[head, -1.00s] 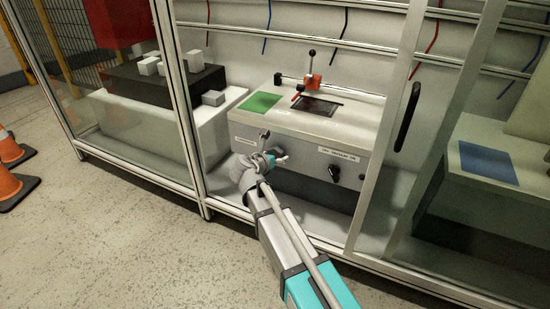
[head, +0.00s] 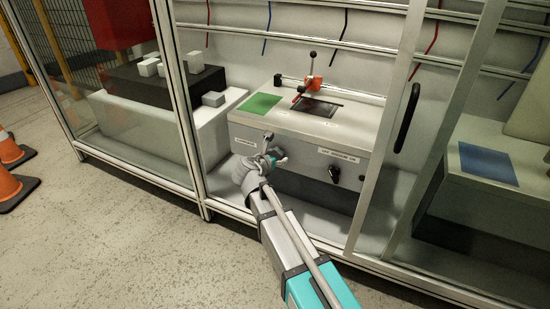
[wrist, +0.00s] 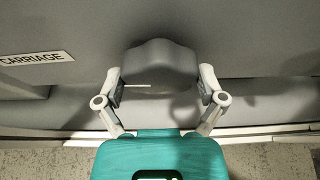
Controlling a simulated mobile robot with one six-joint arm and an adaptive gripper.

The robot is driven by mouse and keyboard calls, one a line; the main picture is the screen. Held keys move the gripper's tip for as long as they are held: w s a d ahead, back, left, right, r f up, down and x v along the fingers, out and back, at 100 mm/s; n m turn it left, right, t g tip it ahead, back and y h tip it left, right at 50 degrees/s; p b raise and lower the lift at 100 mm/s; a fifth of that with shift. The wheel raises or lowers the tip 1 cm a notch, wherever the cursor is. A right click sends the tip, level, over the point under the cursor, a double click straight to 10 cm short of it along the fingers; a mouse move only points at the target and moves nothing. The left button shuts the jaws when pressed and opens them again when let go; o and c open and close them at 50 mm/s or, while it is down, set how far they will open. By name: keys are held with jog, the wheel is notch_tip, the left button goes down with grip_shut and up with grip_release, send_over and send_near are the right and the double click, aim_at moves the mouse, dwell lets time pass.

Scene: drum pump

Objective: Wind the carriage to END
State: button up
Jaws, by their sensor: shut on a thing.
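A dark grey lobed knob (wrist: 160,62) sits on the front panel of the bench unit, right of the CARRIAGE label (wrist: 36,59). In the wrist view my gripper (wrist: 160,92) has one finger on each side of the knob and is shut on it. A short white line shows at the knob's lower left. In the head view my gripper (head: 268,150) is at the panel, right of the small label (head: 246,142), and hides the knob. A red clamp-like part (head: 311,85) with an upright black lever stands on the bench top. No END mark is readable.
A second black knob (head: 334,174) is right of my gripper, under another label (head: 338,155). A green pad (head: 261,104) and a dark plate (head: 317,107) are on the bench top. Frame posts (head: 386,135) and (head: 183,110) flank the opening.

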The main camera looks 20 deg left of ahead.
jog(key=m+y, duration=0.2)
jog(key=m, duration=0.1)
jog(key=shift+f+b, duration=0.1)
jog(key=shift+b, duration=0.25)
jog(key=shift+m+t+y+b, duration=0.3)
jog(key=shift+m+y, duration=0.4)
jog(key=shift+m, duration=0.5)
jog(key=o, duration=0.8)
jog(key=shift+r, duration=0.2)
jog(key=shift+a+n, duration=0.1)
jog(key=shift+n, duration=0.2)
